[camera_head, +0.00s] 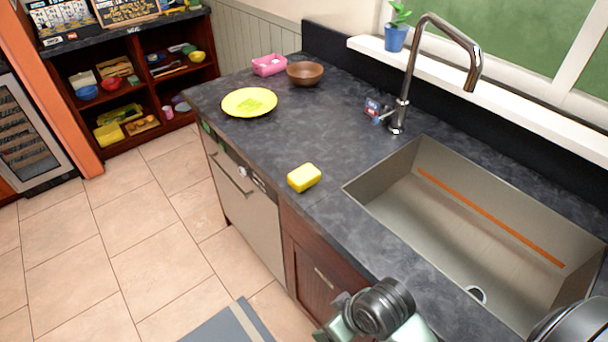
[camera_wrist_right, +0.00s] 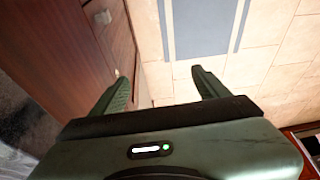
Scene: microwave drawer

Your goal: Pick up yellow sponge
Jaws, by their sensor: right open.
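The yellow sponge (camera_head: 304,177) lies on the dark countertop near its front edge, left of the sink, in the head view. Part of my arm shows at the bottom of the head view, in front of the counter; no fingertips show there. In the right wrist view my right gripper (camera_wrist_right: 163,88) is open, its two green fingers apart with nothing between them. Cabinet fronts and the tiled floor show beyond the fingers. The sponge is not in the right wrist view. My left gripper is not in view.
A sink (camera_head: 450,230) with a tall faucet (camera_head: 408,75) lies right of the sponge. A yellow plate (camera_head: 249,102), a brown bowl (camera_head: 305,74) and a pink container (camera_head: 269,65) stand farther back. The counter around the sponge is clear.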

